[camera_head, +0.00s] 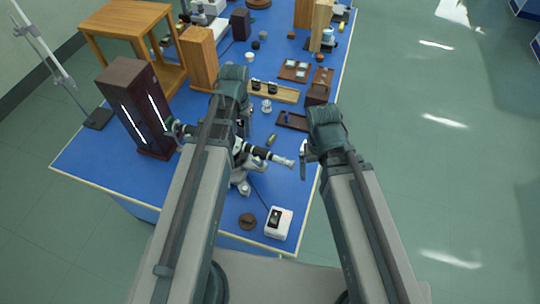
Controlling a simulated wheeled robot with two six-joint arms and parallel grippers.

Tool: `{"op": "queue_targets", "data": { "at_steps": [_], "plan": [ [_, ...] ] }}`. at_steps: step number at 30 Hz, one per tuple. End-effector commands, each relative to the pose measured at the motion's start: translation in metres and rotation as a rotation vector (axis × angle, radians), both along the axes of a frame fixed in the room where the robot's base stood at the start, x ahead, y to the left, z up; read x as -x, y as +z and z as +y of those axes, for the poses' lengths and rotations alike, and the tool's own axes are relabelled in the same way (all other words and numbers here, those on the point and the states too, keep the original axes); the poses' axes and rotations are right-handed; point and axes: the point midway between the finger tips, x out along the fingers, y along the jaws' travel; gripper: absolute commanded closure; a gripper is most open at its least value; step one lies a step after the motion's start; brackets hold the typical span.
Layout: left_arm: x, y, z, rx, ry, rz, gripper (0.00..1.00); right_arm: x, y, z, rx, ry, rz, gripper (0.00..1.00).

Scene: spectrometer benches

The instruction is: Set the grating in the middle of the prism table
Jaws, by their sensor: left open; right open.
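The spectrometer stands on the blue bench, its telescope tube (268,154) pointing right and its grey base (241,184) below. My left arm covers its middle, so the prism table is hidden or too small to make out. I cannot identify the grating for certain; a small dark brown tray (292,121) holds a small blue item (288,117). My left gripper (242,126) is open, mostly hidden by its own arm, near the spectrometer's middle. My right gripper (304,163) is open, at the bench's right edge just right of the telescope's end; nothing shows in it.
A tall dark brown lamp housing (136,105) stands left of the spectrometer. A wooden stand (130,22), a wooden block (199,58) and trays (294,71) are farther back. A white box (278,223) and a brown disc (247,220) sit at the front. The floor at right is clear.

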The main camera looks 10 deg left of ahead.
Motion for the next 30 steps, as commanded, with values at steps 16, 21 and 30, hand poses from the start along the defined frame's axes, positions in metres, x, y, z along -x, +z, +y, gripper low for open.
{"op": "queue_targets", "data": {
  "at_steps": [16, 21, 30],
  "plan": [
    [0.114, 0.001, -0.137, -0.097, -0.118, 0.064, 0.53, 0.0, 0.0, 0.0, 0.0, 0.0, 0.0, 0.0],
    [0.113, 0.001, -0.137, -0.097, -0.117, 0.065, 0.53, 0.0, 0.0, 0.0, 0.0, 0.0, 0.0, 0.0],
    [0.113, -0.02, -0.137, -0.096, -0.119, 0.064, 0.53, 0.0, -0.021, 0.0, 0.0, 0.002, 0.0, 0.0]
  ]
}}
